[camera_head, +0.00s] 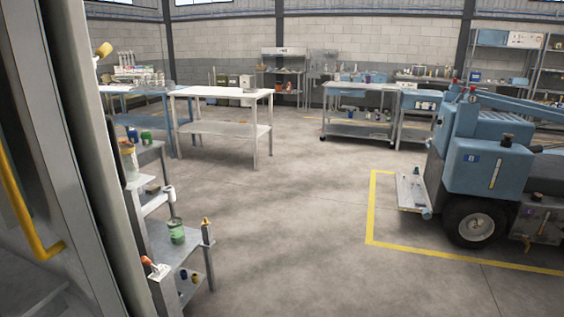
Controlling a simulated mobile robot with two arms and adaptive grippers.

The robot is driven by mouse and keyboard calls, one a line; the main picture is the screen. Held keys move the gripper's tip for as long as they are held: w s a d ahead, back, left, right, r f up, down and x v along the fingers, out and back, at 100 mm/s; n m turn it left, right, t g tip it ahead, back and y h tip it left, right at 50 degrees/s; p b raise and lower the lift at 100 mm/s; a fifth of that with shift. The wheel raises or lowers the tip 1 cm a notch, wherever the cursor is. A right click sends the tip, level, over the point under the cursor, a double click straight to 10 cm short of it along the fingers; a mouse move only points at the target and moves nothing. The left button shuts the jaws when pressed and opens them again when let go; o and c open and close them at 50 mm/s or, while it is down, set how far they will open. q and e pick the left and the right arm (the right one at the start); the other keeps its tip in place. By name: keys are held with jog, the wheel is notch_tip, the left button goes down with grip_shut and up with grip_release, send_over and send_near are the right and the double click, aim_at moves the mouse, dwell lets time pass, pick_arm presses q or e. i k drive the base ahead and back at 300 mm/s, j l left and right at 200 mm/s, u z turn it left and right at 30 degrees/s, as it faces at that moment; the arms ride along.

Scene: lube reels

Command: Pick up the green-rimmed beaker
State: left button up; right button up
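I cannot make out for sure which vessel is the green-rimmed beaker. A small green container (176,231) stands on the lower shelf of a grey stepped rack (192,252) at the left. Its rim looks green, but it is too small to tell whether it is a beaker. A pale vessel (129,163) with a yellowish top stands higher on the rack, partly behind the grey upright. Blue and green cans (146,137) stand on the rack's top. Neither of my grippers is in view.
A large grey upright structure (90,150) with a yellow bar blocks the near left. A white table (222,92) stands behind. A blue vehicle (490,165) stands at the right within a yellow floor line. The middle floor (290,220) is clear.

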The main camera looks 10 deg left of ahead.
aim_at(177, 231)
jog(key=i+u, duration=0.1)
jog(key=i, duration=0.55)
jog(key=i+l+u, duration=0.1)
jog(key=i, duration=0.5)
jog(key=i+l+u, duration=0.1)
jog(key=i, duration=0.55)
jog(key=l, duration=0.1)
